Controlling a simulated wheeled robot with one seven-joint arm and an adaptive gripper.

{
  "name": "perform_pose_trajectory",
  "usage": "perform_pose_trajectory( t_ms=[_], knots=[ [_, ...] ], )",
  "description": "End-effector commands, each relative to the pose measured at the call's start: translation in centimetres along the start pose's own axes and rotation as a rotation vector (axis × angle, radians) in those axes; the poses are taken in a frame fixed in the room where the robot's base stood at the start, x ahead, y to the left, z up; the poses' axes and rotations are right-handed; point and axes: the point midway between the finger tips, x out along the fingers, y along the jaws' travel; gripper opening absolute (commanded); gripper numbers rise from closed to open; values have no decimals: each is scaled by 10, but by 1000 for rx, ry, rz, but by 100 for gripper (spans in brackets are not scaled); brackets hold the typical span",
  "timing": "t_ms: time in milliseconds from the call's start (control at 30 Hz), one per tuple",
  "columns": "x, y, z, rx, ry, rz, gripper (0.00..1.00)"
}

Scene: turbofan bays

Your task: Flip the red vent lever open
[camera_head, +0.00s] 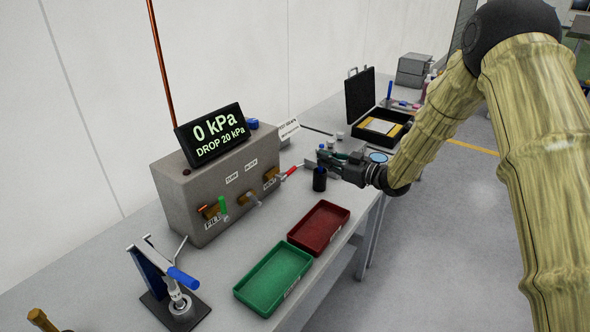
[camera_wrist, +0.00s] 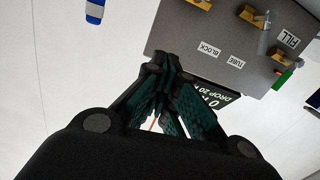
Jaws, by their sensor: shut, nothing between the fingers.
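The red vent lever (camera_head: 289,172) sticks out to the right from a brass valve at the right end of the grey test box (camera_head: 190,203). The vent lever is not visible in the wrist view. My gripper (camera_head: 322,156) is just right of the lever's end, above the bench, with its fingers pointing left toward the box; I cannot tell whether it touches the lever. In the wrist view the fingers of my gripper (camera_wrist: 158,62) are shut and hold nothing. The display (camera_head: 212,134) on the box reads 0 kPa, DROP 20 kPa.
A dark cup (camera_head: 320,180) stands just below my gripper. A green fill lever (camera_head: 223,207) and a grey lever (camera_head: 252,199) are on the box front. Red (camera_head: 319,208) and green (camera_head: 246,291) trays, a blue-handled pump (camera_head: 160,280) and an open black case (camera_head: 359,98) are on the bench.

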Motion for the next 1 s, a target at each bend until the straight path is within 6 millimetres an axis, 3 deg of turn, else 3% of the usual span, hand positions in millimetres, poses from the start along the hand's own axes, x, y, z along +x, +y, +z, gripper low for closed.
perform_pose_trajectory(
  t_ms=[33,133,467,1000],
  knots=[
    [1,-2,13,0,0,-1,0],
    [3,-3,23,-1,0,-3,0],
    [22,-7,26,-1,0,-11,0],
    [106,-7,25,-1,0,-9,0]
  ],
)
